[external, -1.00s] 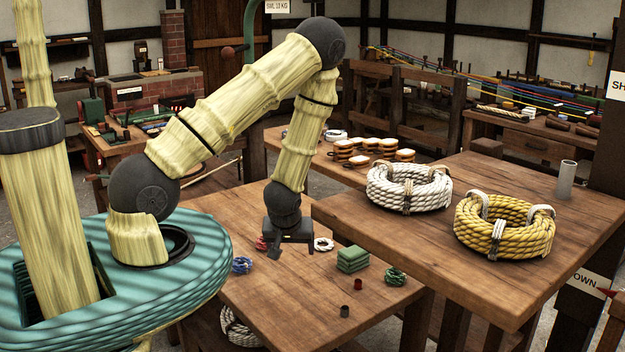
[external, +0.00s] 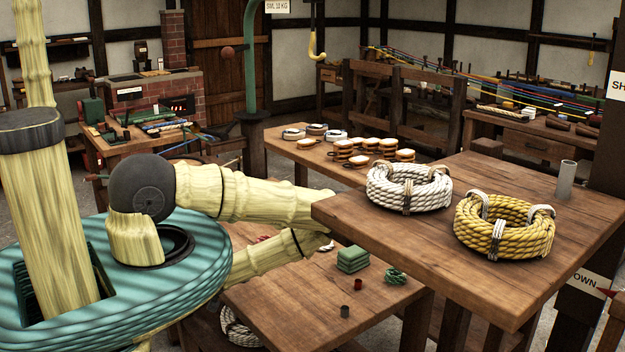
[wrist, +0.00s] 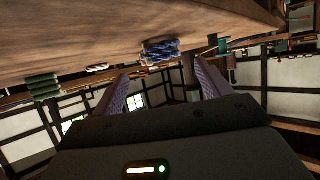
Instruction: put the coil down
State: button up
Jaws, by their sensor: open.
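In the wrist view my gripper (wrist: 160,76) is open, with nothing between its fingers. A small blue coil (wrist: 160,50) lies on the tabletop just beyond the fingertips, apart from them; the picture is upside down. In the external view my gripper is hidden; my folded arm covers the left of the lower table (external: 285,300) and the blue coil. A large white coil (external: 408,187) and a large yellow coil (external: 504,226) rest on the higher table (external: 420,250). A small green coil (external: 395,275) lies on the lower table. I cannot tell which coil the task means.
A green stack (external: 353,259) and two small cups, one reddish (external: 358,284) and one dark (external: 345,311), stand on the lower table. The higher table's edge is close to my arm. A grey cylinder (external: 567,180) stands at its back right. Its front left is clear.

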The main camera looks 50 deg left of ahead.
jog(key=shift+s+m+t, duration=0.4)
jog(key=shift+s, duration=0.05)
jog(key=shift+w+a, duration=0.1)
jog(key=shift+x, duration=0.8)
jog(key=shift+f, duration=0.1)
jog(key=p+x, duration=0.1)
jog(key=x, duration=0.4)
jog(key=shift+w+a+f, duration=0.2)
jog(key=shift+w+f, duration=0.05)
jog(key=shift+w, duration=0.05)
jog(key=c, duration=1.1)
jog(key=shift+c, duration=0.2)
